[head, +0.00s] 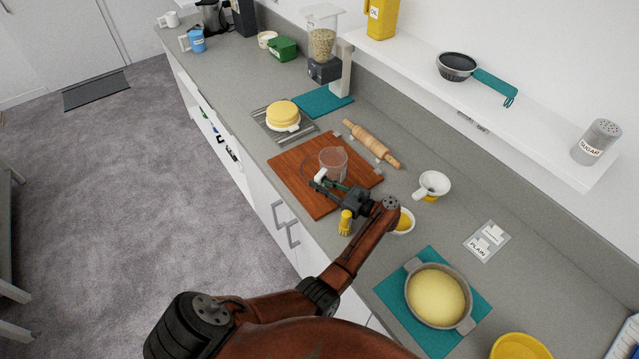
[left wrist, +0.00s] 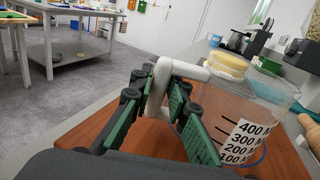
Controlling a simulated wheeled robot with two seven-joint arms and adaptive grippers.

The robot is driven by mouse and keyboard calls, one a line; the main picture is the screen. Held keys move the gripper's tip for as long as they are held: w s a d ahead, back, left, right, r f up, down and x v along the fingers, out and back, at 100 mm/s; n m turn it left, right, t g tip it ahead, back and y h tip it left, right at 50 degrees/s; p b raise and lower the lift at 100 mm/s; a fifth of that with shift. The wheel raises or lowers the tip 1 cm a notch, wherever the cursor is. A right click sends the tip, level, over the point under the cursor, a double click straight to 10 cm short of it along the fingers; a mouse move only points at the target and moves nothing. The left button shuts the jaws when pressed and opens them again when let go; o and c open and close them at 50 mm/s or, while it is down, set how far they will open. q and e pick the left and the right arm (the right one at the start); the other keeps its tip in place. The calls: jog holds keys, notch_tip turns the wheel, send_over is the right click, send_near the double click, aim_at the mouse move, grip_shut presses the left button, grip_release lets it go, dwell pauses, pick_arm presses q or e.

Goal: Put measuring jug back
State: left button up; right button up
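The measuring jug (head: 333,162) is clear, with a white handle and a printed scale. It is at the wooden board (head: 299,196) on the counter; whether it touches the board is hard to tell. My left gripper (head: 324,184) is at the jug's handle. In the left wrist view the white handle (left wrist: 157,92) runs between the green-padded fingers, which are close on both sides of it and look shut on it. The jug's body (left wrist: 240,115) is to the right of the fingers there. My right gripper is not in view.
A rolling pin (head: 371,143) lies behind the board. A yellow figure-like object (head: 345,222) and a small bowl (head: 403,222) are near my arm. A white cup (head: 433,185) and a dough pot (head: 436,296) are to the right. A wall shelf (head: 540,128) overhangs the counter's back.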

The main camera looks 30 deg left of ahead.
pick_arm(q)
jog(key=o, duration=0.3)
jog(key=shift+r+p, duration=0.2)
jog(key=shift+p, duration=0.25)
jog(key=d+b, duration=0.1)
jog(key=d, duration=0.2)
jog(key=d+b, duration=0.1)
jog(key=d, duration=0.3)
jog(key=shift+s+f+b, duration=0.15)
jog(key=shift+b, duration=0.2)
jog(key=shift+d+r, duration=0.2)
jog(key=shift+d, duration=0.25)
